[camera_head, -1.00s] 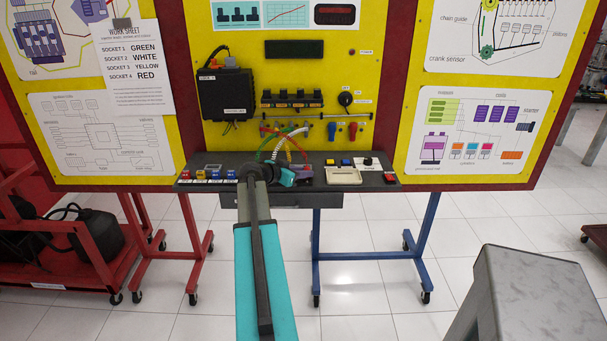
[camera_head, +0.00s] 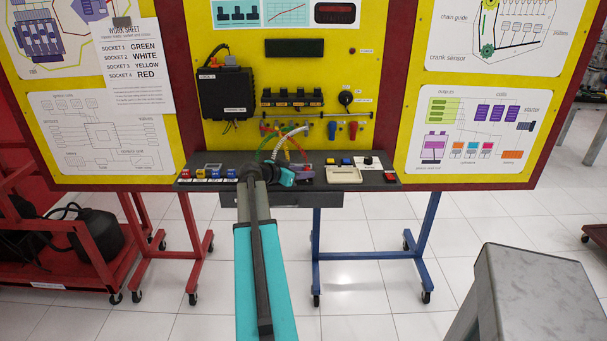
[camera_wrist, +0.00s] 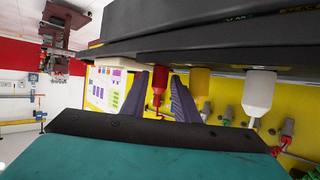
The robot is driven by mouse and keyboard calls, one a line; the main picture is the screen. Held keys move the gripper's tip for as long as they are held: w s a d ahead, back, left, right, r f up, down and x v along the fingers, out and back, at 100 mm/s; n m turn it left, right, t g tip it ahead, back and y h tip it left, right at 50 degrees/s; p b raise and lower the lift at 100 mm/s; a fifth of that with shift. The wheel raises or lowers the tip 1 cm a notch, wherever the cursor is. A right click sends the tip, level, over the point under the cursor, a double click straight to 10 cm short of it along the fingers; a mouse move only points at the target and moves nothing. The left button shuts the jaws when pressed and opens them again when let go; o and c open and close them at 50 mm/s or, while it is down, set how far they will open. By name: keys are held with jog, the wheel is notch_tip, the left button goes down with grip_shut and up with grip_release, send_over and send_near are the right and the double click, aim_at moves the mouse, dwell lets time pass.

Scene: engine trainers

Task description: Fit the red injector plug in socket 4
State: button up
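My gripper (camera_wrist: 160,97) reaches over the dark console shelf in the wrist view, which looks upside down. Its two dark fingers stand either side of the red injector plug (camera_wrist: 159,84), with slim gaps showing, so it looks open around the plug. The red plug's end meets the dark socket block (camera_wrist: 170,50); I cannot tell how deep it sits. The yellow plug (camera_wrist: 201,82) and white plug (camera_wrist: 258,92) stand nearer in the same row. The work sheet (camera_head: 135,70) lists socket 4 as red.
The console (camera_head: 350,186) carries small coloured parts at left and a pale tray (camera_head: 344,174) right of my gripper. Coloured wires (camera_head: 277,145) arch to the yellow board behind. A grey block (camera_head: 520,290) stands at front right. The floor is clear between.

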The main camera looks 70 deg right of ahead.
jog(key=shift+r+b+v, duration=0.15)
jog(key=shift+b+v, duration=0.1)
jog(key=shift+v, duration=0.95)
jog(key=shift+r+b+v, duration=0.15)
jog(key=shift+b+v, duration=0.1)
jog(key=shift+v, duration=0.9)
jog(key=shift+d, duration=0.1)
jog(key=shift+r, duration=0.15)
jog(key=shift+r+p, duration=0.35)
jog(key=shift+r, duration=2.05)
jog(key=o, duration=0.5)
jog(key=shift+o, duration=0.2)
jog(key=b+v, duration=0.2)
jog(key=v, duration=1.1)
jog(key=shift+a+b, duration=0.35)
